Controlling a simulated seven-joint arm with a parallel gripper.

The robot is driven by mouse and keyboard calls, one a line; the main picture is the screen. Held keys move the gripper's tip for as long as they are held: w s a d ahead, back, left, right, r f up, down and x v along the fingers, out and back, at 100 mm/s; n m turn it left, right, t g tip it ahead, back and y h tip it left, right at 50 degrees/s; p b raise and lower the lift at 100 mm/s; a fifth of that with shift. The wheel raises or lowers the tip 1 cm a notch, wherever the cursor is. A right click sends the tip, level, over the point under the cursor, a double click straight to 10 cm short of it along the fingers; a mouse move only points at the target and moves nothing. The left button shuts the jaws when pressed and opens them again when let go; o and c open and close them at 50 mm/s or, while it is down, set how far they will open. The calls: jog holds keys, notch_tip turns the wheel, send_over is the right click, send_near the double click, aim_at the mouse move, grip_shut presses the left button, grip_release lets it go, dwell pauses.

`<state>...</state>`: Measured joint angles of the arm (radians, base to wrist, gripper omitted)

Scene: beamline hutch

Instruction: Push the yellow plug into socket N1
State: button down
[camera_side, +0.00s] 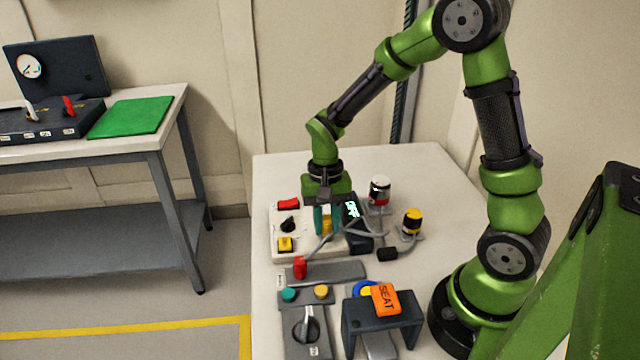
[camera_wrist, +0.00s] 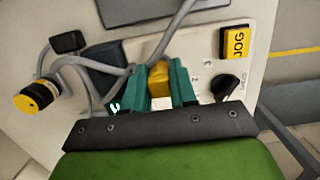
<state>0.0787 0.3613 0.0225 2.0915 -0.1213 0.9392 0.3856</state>
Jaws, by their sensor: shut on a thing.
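My gripper (camera_side: 326,222) points down over the white panel (camera_side: 280,250), its teal fingers shut on the yellow plug (camera_side: 327,226). In the wrist view the yellow plug (camera_wrist: 159,78) shows between the two fingertips (camera_wrist: 158,90). A grey cable runs close beside it. The plug's lower end and the spot below it are hidden by the fingers, so I cannot tell whether it touches the panel or sits in a socket. The panel (camera_wrist: 207,25) has small printed numbers beside the fingers. No N1 label can be read.
The panel carries a red switch (camera_side: 288,203), a black knob (camera_side: 288,225) and a yellow JOG button (camera_side: 285,244). A dark device with a lit display (camera_side: 352,210) stands close right.

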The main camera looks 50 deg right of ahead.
jog(key=c, duration=0.8)
grip_release()
notch_tip(320, 180, up, 16)
jog(key=w+d+r, duration=0.1)
jog(key=w+d, duration=0.1)
jog(key=s+a+r+n+t, duration=0.1)
jog(key=s+t, duration=0.1)
jog(key=s, duration=0.2)
jog(key=s+a+n+t, duration=0.2)
jog(key=s+t, duration=0.1)
jog(key=s+a+r+n+t, duration=0.1)
jog(key=s+a+n+t, duration=0.1)
jog(key=s+t, duration=0.1)
jog(key=shift+s+a+r+y, duration=0.1)
jog(key=shift+s+r+y, duration=0.1)
jog(key=shift+s, duration=0.2)
jog(key=shift+s+a+r+y, duration=0.1)
jog(key=shift+s+r+y, duration=0.1)
jog(key=shift+s, duration=0.2)
